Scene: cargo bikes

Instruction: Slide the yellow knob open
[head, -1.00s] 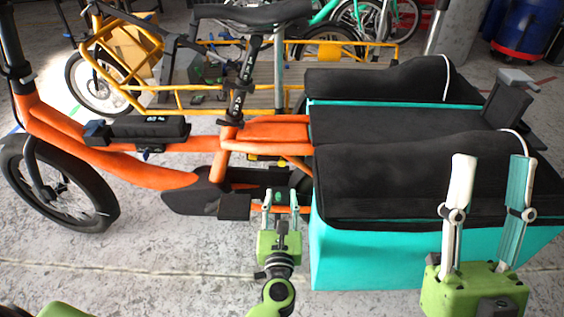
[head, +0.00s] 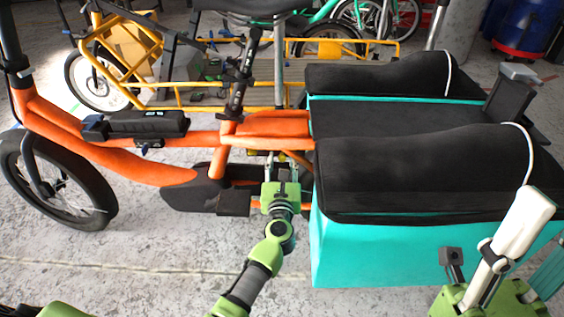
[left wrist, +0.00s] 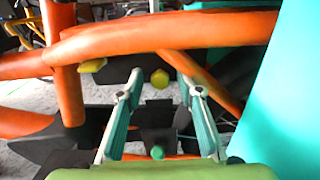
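In the left wrist view, a small yellow knob (left wrist: 160,78) sits on a dark block under the orange frame. A second yellow piece (left wrist: 92,66) shows to its left, on the same dark part. My left gripper (left wrist: 158,70) is open, with one finger on each side of the knob in the picture and gaps between; contact is not visible. In the head view my left gripper (head: 283,162) is under the orange frame, left of the teal box, and its fingertips are partly hidden. My right gripper (head: 535,240) is open and empty at the lower right.
The orange bike frame (head: 130,165) runs just above my left gripper. The teal box (head: 360,255) with its black cover (head: 420,180) stands close on the right. A green round part (left wrist: 157,152) lies low between my left fingers. Open floor (head: 120,270) is in front.

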